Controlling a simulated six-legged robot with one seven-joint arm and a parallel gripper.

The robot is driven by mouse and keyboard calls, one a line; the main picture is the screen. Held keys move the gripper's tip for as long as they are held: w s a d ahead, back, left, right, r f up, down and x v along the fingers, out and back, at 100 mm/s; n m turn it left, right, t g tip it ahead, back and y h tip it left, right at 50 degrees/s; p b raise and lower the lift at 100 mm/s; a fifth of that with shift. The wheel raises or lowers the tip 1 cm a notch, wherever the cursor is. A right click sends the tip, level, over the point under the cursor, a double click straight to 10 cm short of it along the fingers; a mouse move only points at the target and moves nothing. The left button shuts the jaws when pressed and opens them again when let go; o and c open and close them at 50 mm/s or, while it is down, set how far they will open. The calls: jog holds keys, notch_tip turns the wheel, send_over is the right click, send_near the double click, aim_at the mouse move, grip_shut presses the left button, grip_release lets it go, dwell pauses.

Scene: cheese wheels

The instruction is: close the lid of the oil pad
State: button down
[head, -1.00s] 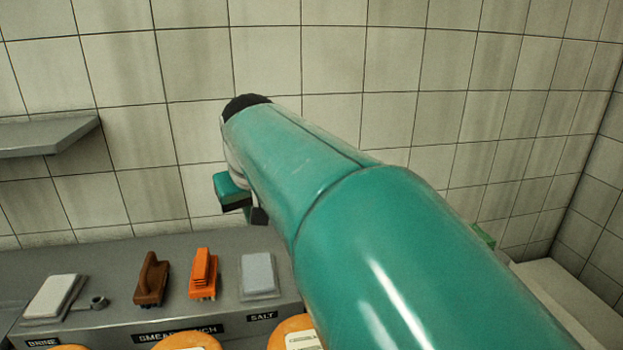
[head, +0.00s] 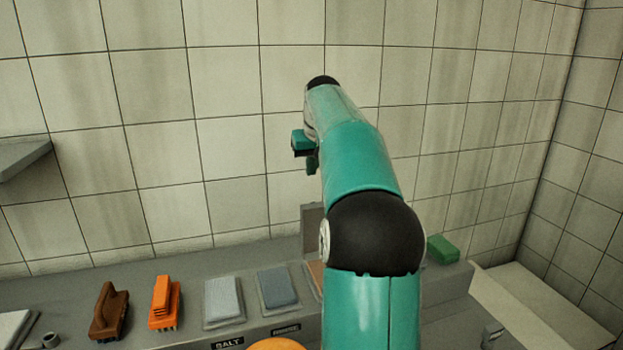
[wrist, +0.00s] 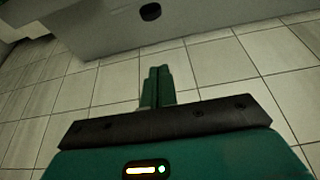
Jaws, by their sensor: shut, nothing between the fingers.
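A raised grey-brown lid (head: 311,222) stands upright at the back of the bench in the head view. At its foot a strip of a tan pad (head: 316,274) shows; I take this to be the oil pad, open, but its label is hidden. My arm covers most of it. My gripper (head: 312,165) is above the lid, apart from it in the picture. In the wrist view the gripper's fingers (wrist: 158,86) are together with nothing between them.
On the bench left of it are a blue-grey pad (head: 279,288), a pale pad (head: 223,299), an orange brush (head: 164,303) and a brown brush (head: 109,312). A green block (head: 442,249) lies to the right. A shelf (head: 24,155) juts out at left.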

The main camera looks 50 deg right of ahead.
notch_tip(320, 180, down, 8)
jog(key=shift+s+a, duration=0.2)
jog(key=shift+s, duration=0.15)
dwell(0.5)
jog(key=shift+f, duration=0.15)
